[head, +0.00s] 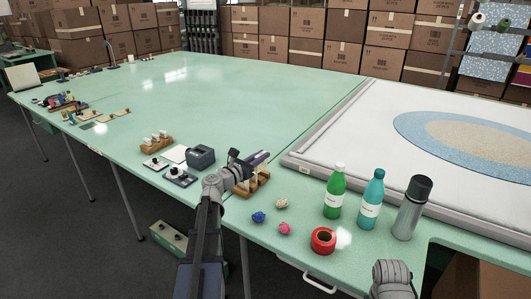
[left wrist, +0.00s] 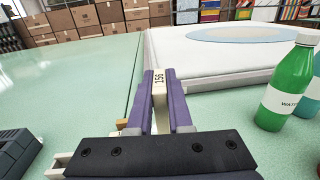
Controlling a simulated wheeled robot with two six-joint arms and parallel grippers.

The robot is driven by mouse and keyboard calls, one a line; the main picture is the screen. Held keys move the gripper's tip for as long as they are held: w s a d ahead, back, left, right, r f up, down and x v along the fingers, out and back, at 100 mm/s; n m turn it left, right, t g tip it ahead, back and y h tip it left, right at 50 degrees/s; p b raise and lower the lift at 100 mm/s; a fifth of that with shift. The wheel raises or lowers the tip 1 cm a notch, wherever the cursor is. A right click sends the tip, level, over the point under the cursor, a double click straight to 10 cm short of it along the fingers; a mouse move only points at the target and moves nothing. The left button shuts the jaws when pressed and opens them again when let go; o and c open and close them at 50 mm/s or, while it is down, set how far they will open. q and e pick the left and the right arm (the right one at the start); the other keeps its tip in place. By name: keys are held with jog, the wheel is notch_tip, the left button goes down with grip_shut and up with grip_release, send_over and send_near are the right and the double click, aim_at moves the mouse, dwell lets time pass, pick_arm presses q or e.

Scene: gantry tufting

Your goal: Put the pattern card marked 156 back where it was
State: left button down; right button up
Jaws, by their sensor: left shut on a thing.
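The pattern card marked 156 (left wrist: 159,88) is a narrow cream piece with its number on the edge facing the left wrist camera. My left gripper (left wrist: 160,95) is shut on it, with a purple finger on each side. In the head view my left gripper (head: 258,158) is over a wooden rack (head: 262,185) near the table's front edge. Pale cards stand in this rack, partly hidden by my arm. Whether the held card touches the rack cannot be told. A corner of wood (left wrist: 122,124) shows beside the left finger in the wrist view.
A dark grey device (head: 201,156) stands left of the rack. Right of it are yarn balls (head: 284,228), a red tape roll (head: 323,240), a green bottle (head: 335,190), a teal bottle (head: 370,198) and a flask (head: 412,207). The white frame (head: 335,165) lies behind. The table's far middle is clear.

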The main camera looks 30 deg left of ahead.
pick_arm(q)
jog(key=w+a+f+n+g+y+b, duration=0.3)
jog(key=w+a+n+g+y, duration=0.3)
jog(key=w+a+n+y, duration=0.85)
jog(key=s+d+f+n+g+y+b, duration=0.1)
jog(key=s+d+n+g+y, duration=0.3)
jog(key=g, duration=0.6)
jog(key=shift+s+d+f+n+g+y, duration=0.2)
jog(key=shift+d+f+n+g+y, duration=0.15)
jog(key=shift+d+y, duration=1.25)
jog(key=shift+d+h, duration=0.2)
jog(key=shift+h, duration=0.05)
notch_tip(320, 180, down, 7)
jog(key=b, duration=0.7)
jog(key=shift+r, duration=0.15)
jog(key=shift+f+b, duration=0.6)
jog(key=shift+b, duration=0.1)
jog(key=c, duration=0.8)
grip_release()
jog(key=shift+o, duration=0.2)
jog(key=shift+r, duration=0.1)
